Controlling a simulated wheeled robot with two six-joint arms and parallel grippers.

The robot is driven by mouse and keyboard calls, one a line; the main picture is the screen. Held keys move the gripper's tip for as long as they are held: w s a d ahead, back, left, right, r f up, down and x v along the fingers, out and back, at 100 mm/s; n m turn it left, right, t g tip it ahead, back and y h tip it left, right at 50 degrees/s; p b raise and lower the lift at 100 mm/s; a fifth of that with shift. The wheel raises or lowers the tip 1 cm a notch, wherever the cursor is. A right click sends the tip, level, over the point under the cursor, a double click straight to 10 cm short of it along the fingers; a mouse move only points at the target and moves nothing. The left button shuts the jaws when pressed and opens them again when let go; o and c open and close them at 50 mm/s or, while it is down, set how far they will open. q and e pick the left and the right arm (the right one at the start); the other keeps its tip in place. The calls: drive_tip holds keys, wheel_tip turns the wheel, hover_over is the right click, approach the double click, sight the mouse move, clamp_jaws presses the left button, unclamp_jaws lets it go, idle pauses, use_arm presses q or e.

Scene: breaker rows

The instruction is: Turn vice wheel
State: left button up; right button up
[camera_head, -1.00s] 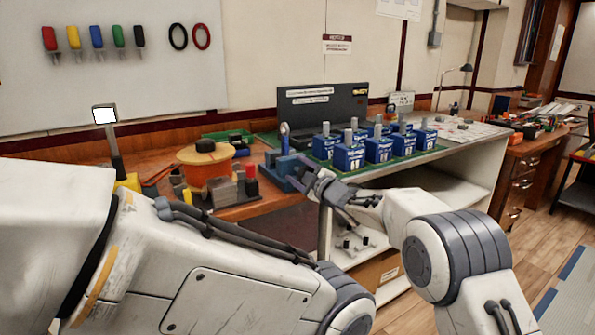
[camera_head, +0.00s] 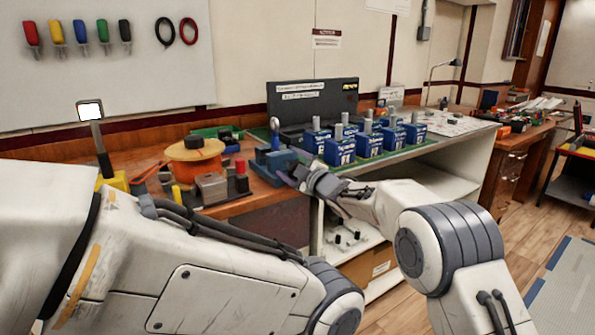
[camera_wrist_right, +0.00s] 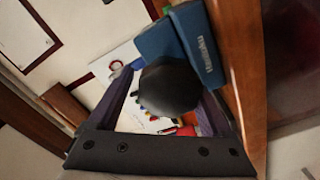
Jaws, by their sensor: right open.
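The blue vice (camera_head: 277,164) sits at the front edge of the wooden bench, and its lettered blue body (camera_wrist_right: 198,42) shows in the right wrist view. A dark round vice wheel (camera_wrist_right: 168,88) faces the wrist camera. My right gripper (camera_head: 299,172) is open at the front of the vice. In the right wrist view its fingers lie on either side of the wheel; I cannot tell whether they touch it. In the head view the wheel is hidden by the gripper. My left arm comes in from the left; its gripper is not in view.
An orange spool (camera_head: 194,165) and small grey blocks (camera_head: 211,188) stand left of the vice. Several blue breakers (camera_head: 340,148) stand in rows on a green mat to its right. A dark case (camera_head: 312,100) is behind. Open shelves (camera_head: 345,232) lie below the bench.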

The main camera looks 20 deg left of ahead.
drive_tip(key=shift+s+d+f+b, duration=0.25)
drive_tip(key=shift+d+f+b, duration=0.15)
drive_tip(key=shift+d, duration=0.1)
drive_tip(key=shift+s+d+f+b, duration=0.25)
drive_tip(key=shift+d+b, duration=0.1)
drive_tip(key=shift+d, duration=0.15)
drive_tip(key=shift+s+d+r+b, duration=0.15)
drive_tip(key=shift+s+d+b, duration=0.25)
drive_tip(key=shift+d, duration=0.1)
drive_tip(key=b+v, duration=0.4)
drive_tip(key=v, duration=0.4)
drive_tip(key=shift+s+r, duration=0.3)
drive_tip(key=shift+r, duration=0.2)
drive_tip(key=v, duration=1)
drive_tip(key=shift+d, duration=0.25)
drive_tip(key=shift+s+f, duration=0.1)
drive_tip(key=shift+s, duration=0.05)
